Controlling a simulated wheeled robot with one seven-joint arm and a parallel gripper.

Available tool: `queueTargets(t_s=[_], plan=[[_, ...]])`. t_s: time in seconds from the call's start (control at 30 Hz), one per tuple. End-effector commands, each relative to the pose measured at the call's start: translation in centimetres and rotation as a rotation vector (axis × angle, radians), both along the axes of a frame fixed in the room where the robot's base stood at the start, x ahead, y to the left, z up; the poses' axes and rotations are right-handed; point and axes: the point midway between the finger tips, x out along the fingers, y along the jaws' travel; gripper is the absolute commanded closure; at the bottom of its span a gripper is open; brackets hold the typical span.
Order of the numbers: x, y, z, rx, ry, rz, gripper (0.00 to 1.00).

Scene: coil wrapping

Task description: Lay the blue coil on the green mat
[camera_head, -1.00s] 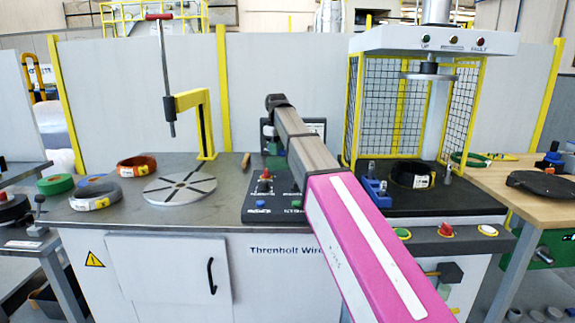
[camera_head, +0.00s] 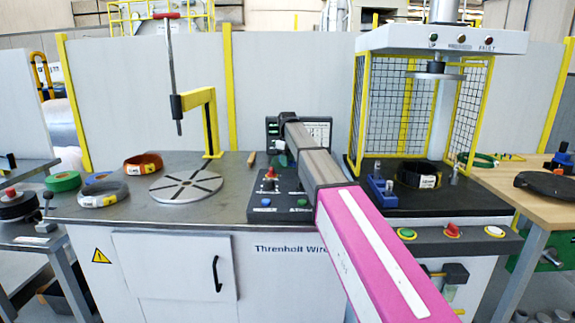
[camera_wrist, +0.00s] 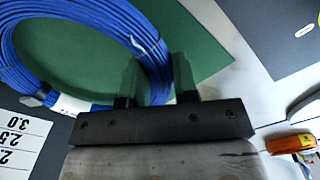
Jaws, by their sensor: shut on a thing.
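The blue coil (camera_wrist: 122,22) fills the upper left of the wrist view, with a white label on its near side. My gripper (camera_wrist: 157,85) is shut on the coil's right side, one finger on either side of the strand bundle. The green mat (camera_wrist: 205,45) shows inside the coil and to its right. The coil's left part reaches past what I see of the mat. I cannot tell whether the coil touches the mat. In the head view my arm hides the gripper, and I cannot make out the held coil or the mat there.
A white card with numbers (camera_wrist: 20,140) and an orange item (camera_wrist: 292,143) lie near the gripper. A caged press (camera_head: 440,40) stands right.

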Motion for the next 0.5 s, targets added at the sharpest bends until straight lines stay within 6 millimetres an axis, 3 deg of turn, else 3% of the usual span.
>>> queueTargets(t_s=[0.1,0.3,0.33,0.4,0.5], plan=[[-0.02,-0.01,-1.23,0.0,-0.001,0.0,1.0],[0.03,0.0,-1.33,-0.001,-0.002,0.0,1.0],[0.0,0.02,-1.38,0.001,-0.001,0.0,0.66],[0.0,0.02,-1.38,0.001,-0.001,0.0,0.47],[0.0,0.02,-1.38,0.001,-0.001,0.0,0.47]])
